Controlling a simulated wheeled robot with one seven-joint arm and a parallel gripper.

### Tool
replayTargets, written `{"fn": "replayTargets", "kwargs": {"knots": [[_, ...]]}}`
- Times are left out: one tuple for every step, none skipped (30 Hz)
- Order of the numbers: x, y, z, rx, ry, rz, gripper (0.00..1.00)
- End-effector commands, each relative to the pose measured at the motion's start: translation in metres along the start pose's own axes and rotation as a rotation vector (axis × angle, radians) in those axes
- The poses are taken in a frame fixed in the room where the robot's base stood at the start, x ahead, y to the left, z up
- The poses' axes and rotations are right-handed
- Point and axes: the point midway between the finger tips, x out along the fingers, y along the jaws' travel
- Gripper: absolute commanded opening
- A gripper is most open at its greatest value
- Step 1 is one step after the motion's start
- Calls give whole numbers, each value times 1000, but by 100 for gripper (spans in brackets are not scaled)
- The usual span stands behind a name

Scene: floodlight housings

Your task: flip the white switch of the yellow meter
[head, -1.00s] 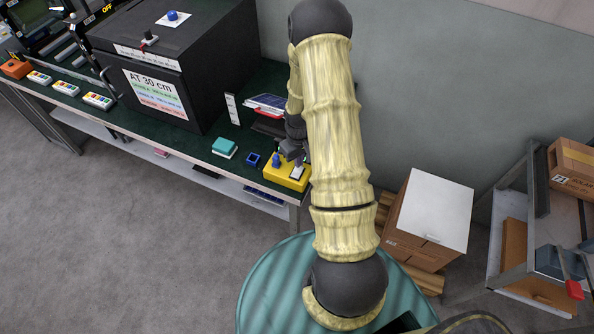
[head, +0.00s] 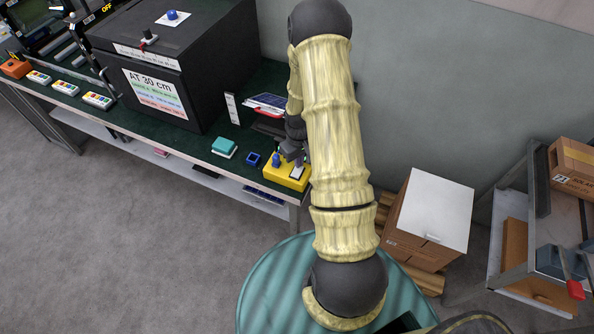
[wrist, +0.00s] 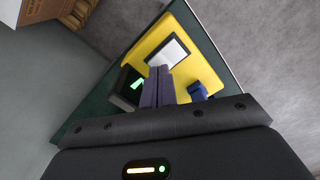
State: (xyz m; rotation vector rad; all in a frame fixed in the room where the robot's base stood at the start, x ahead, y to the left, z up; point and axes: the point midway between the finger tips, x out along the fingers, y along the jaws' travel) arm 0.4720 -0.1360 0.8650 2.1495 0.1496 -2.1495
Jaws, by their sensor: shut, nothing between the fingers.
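The yellow meter (head: 283,178) sits at the right end of the green bench top, partly hidden behind my arm in the head view. In the wrist view the yellow meter (wrist: 199,56) shows a white switch (wrist: 167,52), a dark display with a green mark (wrist: 131,86) and a blue knob (wrist: 198,91). The white switch (head: 297,173) also shows in the head view. My gripper (wrist: 159,70) is shut and empty, its fingertips over the meter at the lower edge of the white switch. I cannot tell whether they touch it.
A teal-topped block (head: 224,147) and a small blue square frame (head: 253,159) lie left of the meter. A large black box (head: 190,60) stands further left on the bench.

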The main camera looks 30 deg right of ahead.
Motion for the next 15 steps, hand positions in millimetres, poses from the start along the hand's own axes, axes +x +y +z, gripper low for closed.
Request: {"fn": "replayTargets", "kwargs": {"knots": [[1, 0, 0, 0, 0, 0, 0], [2, 0, 0, 0, 0, 0, 0], [2, 0, 0, 0, 0, 0, 0], [2, 0, 0, 0, 0, 0, 0], [3, 0, 0, 0, 0, 0, 0], [3, 0, 0, 0, 0, 0, 0], [4, 0, 0, 0, 0, 0, 0], [4, 0, 0, 0, 0, 0, 0], [4, 0, 0, 0, 0, 0, 0], [5, 0, 0, 0, 0, 0, 0], [5, 0, 0, 0, 0, 0, 0], [6, 0, 0, 0, 0, 0, 0], [6, 0, 0, 0, 0, 0, 0], [6, 0, 0, 0, 0, 0, 0], [7, 0, 0, 0, 0, 0, 0]]}}
